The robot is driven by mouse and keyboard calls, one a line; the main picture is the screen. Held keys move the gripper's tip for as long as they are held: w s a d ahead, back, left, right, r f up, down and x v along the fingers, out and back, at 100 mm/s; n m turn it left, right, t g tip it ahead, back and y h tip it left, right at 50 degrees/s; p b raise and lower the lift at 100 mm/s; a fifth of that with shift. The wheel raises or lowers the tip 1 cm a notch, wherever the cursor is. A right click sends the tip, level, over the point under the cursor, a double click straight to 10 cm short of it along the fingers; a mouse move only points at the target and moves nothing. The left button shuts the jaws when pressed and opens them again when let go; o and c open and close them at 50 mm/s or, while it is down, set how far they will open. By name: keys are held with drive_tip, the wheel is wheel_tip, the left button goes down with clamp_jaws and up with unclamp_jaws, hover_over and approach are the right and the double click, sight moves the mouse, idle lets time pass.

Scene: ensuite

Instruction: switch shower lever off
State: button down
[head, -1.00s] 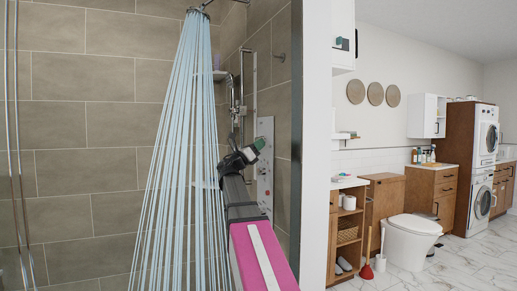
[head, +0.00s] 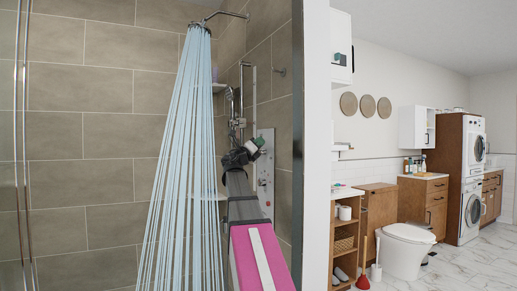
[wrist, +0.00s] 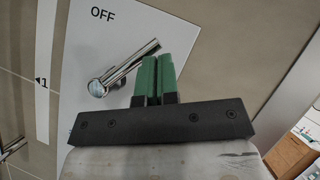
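The chrome shower lever (wrist: 125,68) shows in the wrist view on a pale panel (wrist: 92,50). It slants from its round hub at lower left up to its tip at upper right. The word OFF is printed above it. In the head view my gripper (head: 259,143) is at the shower panel (head: 267,180), and the lever cannot be made out. Water streams (head: 183,150) fall from the shower head (head: 198,26).
A glass edge with metal rails (head: 23,140) is at left. A wall end (head: 315,150) stands right of the shower. Beyond it are a shelf unit (head: 345,240), a toilet (head: 405,245) and cabinets. In the wrist view a printed strip (wrist: 42,75) runs left of the lever.

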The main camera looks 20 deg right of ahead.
drive_tip(key=shift+w+r, duration=1.45)
drive_tip(key=shift+w, duration=0.35)
drive_tip(key=s+a, duration=0.9)
drive_tip(key=shift+s, duration=0.4)
